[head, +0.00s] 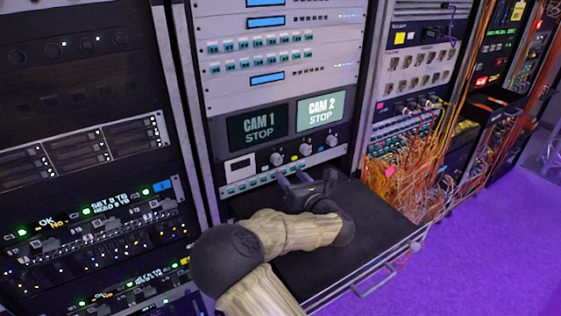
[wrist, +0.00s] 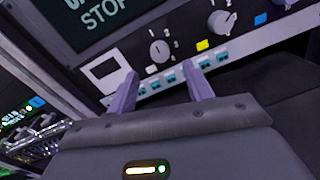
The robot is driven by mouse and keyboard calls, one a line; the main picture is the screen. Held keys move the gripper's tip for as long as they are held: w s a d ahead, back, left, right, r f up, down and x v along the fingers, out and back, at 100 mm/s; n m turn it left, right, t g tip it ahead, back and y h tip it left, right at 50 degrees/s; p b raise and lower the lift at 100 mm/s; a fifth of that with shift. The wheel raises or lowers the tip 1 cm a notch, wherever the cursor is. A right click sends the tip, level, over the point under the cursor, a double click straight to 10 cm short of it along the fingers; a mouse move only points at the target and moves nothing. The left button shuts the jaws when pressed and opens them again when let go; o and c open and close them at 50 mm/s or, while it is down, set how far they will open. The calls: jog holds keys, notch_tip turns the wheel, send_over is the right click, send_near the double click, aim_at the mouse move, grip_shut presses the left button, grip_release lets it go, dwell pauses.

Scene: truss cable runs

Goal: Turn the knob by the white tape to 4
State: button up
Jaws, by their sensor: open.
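A control panel below two screens carries a row of round knobs. The leftmost knob (head: 277,159) shows in the wrist view (wrist: 160,50) with a small white tape (wrist: 151,69) just below and left of it. Its dial marks are too small to read, so its setting cannot be told. My gripper (head: 290,176) is open and empty in front of the panel, below this knob. In the wrist view its two fingers (wrist: 163,76) stand apart, pointing at the panel's lower edge, with the knob between and above their tips. I see no contact with the knob.
A second knob (wrist: 222,22) has a yellow tape (wrist: 202,45) to its left; a blue tape (wrist: 261,19) lies further right. A row of teal ports (wrist: 171,79) runs below the knobs. A black shelf (head: 375,225) lies under my arm. Orange cables (head: 400,180) hang to the right.

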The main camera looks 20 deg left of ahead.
aim_at(278, 161)
jog(key=p+x, duration=0.1)
jog(key=x, duration=0.6)
jog(key=shift+s+p, duration=0.1)
jog(key=shift+p, duration=0.2)
jog(key=shift+c, duration=0.4)
jog(key=shift+d, duration=0.1)
jog(key=c, duration=0.9)
